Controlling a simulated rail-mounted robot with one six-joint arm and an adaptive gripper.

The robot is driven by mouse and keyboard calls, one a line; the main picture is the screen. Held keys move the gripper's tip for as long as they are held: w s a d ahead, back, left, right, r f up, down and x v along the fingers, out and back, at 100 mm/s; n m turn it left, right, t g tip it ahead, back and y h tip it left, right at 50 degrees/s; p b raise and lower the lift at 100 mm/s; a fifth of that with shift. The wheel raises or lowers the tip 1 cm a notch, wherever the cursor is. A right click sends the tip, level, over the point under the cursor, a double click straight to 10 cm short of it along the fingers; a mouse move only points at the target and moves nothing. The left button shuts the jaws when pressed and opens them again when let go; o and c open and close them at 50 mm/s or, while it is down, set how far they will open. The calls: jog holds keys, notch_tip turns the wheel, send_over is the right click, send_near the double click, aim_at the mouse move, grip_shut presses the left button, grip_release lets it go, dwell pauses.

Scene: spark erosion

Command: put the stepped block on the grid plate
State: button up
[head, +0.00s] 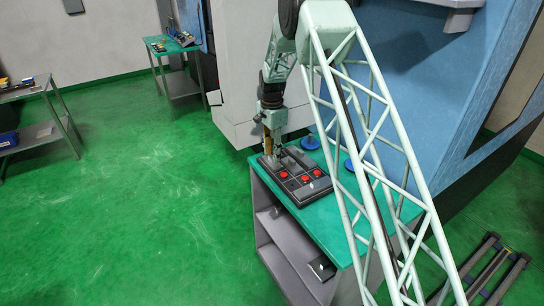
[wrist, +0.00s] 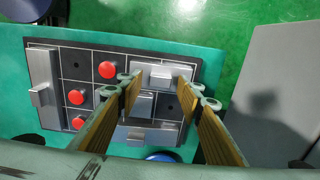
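The dark grid plate (wrist: 72,66) with white lines lies on a green bench top; it also shows in the head view (head: 322,188). A grey block with a raised step (wrist: 159,77) sits at the plate's upper right in the wrist view, between my fingertips. My gripper (wrist: 160,76) is spread, one finger near each end of this block; no firm contact shows. In the head view my gripper (head: 269,152) is low over the plate's far-left end. Other grey stepped pieces stand on the plate: a long one at left (wrist: 40,85), one in the middle (wrist: 140,104), one lower (wrist: 148,134).
Several red round pieces (wrist: 108,69) stand on the plate, left of my fingers. Two blue pieces (head: 310,142) (head: 349,164) stand on the green bench (head: 325,221) beside the plate. A blue machine wall (head: 410,90) rises at the right. Green floor (head: 150,190) is open at left.

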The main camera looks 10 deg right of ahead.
notch_tip(320, 180, up, 10)
jog(key=shift+r, duration=0.2)
dwell(0.3)
dwell(0.7)
